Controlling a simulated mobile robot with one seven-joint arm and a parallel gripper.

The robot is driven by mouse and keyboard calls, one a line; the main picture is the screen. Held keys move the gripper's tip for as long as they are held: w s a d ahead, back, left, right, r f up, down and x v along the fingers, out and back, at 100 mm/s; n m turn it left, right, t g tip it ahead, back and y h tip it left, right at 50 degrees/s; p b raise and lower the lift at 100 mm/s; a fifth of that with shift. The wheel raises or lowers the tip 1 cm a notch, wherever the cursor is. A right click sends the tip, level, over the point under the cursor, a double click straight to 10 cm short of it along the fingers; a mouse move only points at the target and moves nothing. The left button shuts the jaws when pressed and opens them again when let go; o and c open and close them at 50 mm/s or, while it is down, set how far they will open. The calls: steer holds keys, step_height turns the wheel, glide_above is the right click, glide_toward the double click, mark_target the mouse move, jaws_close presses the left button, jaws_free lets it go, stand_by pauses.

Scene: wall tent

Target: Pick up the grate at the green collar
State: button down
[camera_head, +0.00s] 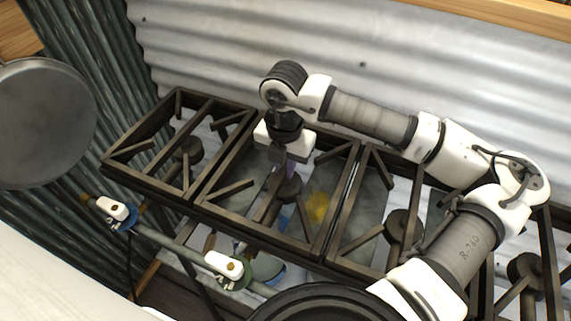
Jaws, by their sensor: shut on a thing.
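A row of dark metal grates lies over round burners. The middle grate (260,227) is behind the valve with the green collar (235,284), whose handle is white (223,264). My gripper (281,172) points down over this middle grate, near its back and inner bars, and is shut on it. The fingertips are small and partly hidden, so the exact bar cannot be told. The grate looks about level with its neighbours; whether it is raised cannot be told.
The left grate (145,186) lies close beside the middle one, behind the blue collar (122,223). The right grate (353,265) is close on the other side, partly behind my arm. A pan (45,120) hangs at left. Corrugated metal walls (215,40) stand behind.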

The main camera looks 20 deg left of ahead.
mark_target(285, 168)
steer(key=shift+r, duration=0.2)
steer(key=shift+r+p, duration=0.85)
steer(key=shift+r, duration=2)
